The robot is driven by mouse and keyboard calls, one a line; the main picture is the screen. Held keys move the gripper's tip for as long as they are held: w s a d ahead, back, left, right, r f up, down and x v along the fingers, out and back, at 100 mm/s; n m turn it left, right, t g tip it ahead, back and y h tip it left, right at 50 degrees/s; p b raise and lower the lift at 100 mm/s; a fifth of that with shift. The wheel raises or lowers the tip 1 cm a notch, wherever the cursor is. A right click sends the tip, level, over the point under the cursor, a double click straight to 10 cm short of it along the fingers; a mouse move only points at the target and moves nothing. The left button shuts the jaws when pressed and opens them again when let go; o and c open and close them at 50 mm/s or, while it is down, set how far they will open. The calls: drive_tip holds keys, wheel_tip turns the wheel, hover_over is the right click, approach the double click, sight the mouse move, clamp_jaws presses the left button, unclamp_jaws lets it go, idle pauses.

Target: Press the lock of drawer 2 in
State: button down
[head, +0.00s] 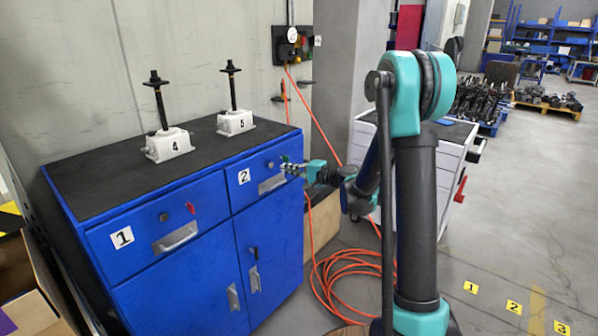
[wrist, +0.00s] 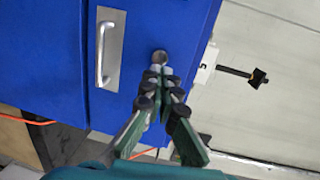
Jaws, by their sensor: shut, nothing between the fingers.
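Drawer 2 (head: 246,190) is a blue drawer at the upper right of the cabinet, with a white label "2" and a metal handle (wrist: 107,48). It looks closed. Its lock is a round metal cylinder (wrist: 159,56) beside the handle in the wrist view. My gripper (wrist: 160,73) is shut and empty, its fingertips right at the lock and covering its lower edge. I cannot tell whether they touch it or how far the lock stands out. In the head view my gripper (head: 288,168) is at the front of drawer 2, near the lock.
Drawer 1 (head: 140,228), left of drawer 2, has its own lock, a red piece and a handle. Screw jacks 4 (head: 168,145) and 5 (head: 236,122) stand on the black cabinet top. An orange hose (head: 345,272) lies coiled on the floor right of the cabinet.

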sight(272, 165)
drive_tip(key=x, duration=0.4)
drive_tip(key=shift+w+a+f, duration=0.1)
drive_tip(key=shift+w+a, duration=0.05)
drive_tip(key=shift+a, duration=0.1)
